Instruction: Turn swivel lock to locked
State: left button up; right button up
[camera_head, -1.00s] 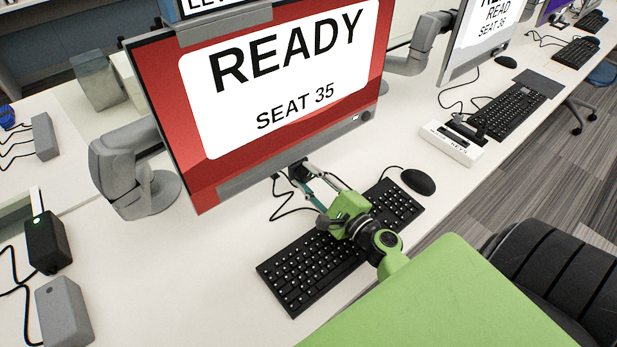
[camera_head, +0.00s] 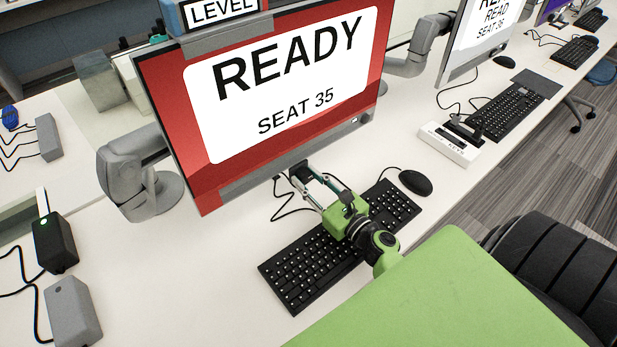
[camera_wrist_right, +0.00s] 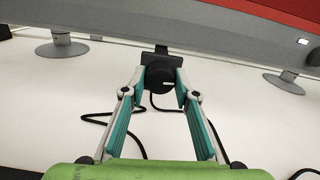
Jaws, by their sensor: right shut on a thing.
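My right gripper (camera_wrist_right: 160,82) is shut on the knob, with one teal-padded finger at each side. In the head view, my right gripper (camera_head: 303,176) reaches over the keyboard to the knob, which its fingers largely hide. My left gripper is not in view.
The monitor (camera_head: 200,130) reads READY, SEAT 35, with a LEVEL sign (camera_head: 218,11) on top. A black keyboard (camera_head: 295,270) lies under my right gripper, and a mouse (camera_head: 415,182) is to its right. Cables run behind the knob. The desk (camera_head: 165,270) left of the keyboard is clear.

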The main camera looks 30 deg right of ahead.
jog(key=shift+r+m, duration=0.15)
jog(key=shift+m, duration=0.55)
jog(key=o, duration=1)
jog(key=shift+o, duration=0.6)
jog(key=shift+w, duration=0.1)
jog(key=shift+s, duration=0.25)
jog(key=s, duration=0.7)
jog(key=s+d, duration=0.1)
jog(key=s, duration=0.3)
jog(key=shift+s, duration=0.3)
